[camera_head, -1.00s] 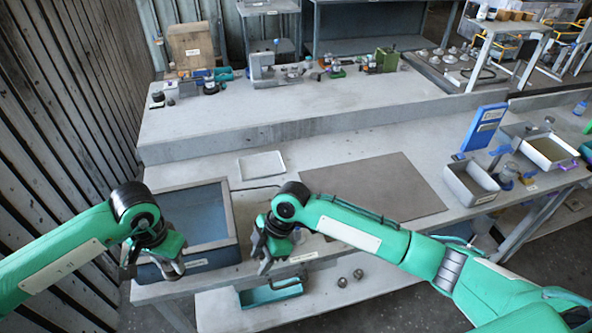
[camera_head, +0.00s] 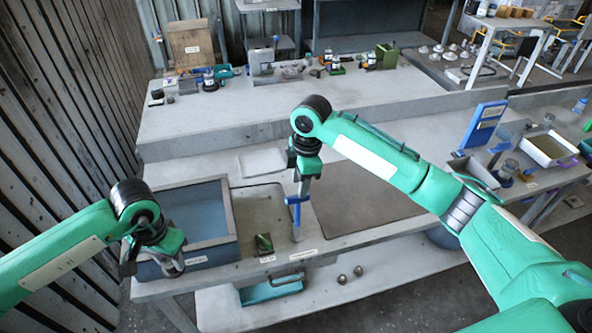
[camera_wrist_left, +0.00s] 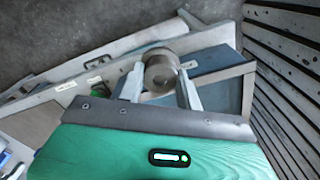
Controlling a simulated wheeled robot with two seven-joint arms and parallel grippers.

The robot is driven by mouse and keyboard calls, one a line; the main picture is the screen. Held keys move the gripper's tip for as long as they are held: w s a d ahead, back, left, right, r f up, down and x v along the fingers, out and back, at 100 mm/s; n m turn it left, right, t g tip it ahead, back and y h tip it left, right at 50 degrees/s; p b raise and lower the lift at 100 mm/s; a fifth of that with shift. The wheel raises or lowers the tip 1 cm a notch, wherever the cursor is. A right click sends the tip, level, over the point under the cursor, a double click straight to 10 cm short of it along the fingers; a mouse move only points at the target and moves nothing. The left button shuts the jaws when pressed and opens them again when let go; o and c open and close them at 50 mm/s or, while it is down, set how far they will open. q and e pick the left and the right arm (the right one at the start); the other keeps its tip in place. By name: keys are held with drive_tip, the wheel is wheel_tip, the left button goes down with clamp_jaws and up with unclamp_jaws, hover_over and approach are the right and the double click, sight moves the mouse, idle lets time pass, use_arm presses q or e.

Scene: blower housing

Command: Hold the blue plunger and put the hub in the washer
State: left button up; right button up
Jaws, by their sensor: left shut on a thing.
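My left gripper (camera_head: 172,268) is low at the front left, by the front wall of the blue-walled washer (camera_head: 238,215), a tub with a bluish inside. In the left wrist view its fingers (camera_wrist_left: 160,88) are shut on a round metal hub (camera_wrist_left: 160,70) with an open centre; the washer (camera_wrist_left: 215,88) lies beyond it. In the head view the hub is hard to make out. My right gripper (camera_head: 303,184) points down at the top of the blue plunger (camera_head: 297,200), which stands upright on a grey stem near the bench's front edge. Whether its fingers grip it is unclear.
A small dark green item (camera_head: 263,243) lies between washer and plunger. A dark mat (camera_head: 370,200) lies to the right. Two metal balls (camera_head: 350,275) and a teal tray (camera_head: 270,289) are on the lower shelf.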

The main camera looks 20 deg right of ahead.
sight(297, 202)
drive_tip(key=f, duration=0.5)
drive_tip(key=a+f, duration=0.1)
drive_tip(key=f, duration=0.1)
drive_tip(key=shift+f, duration=0.35)
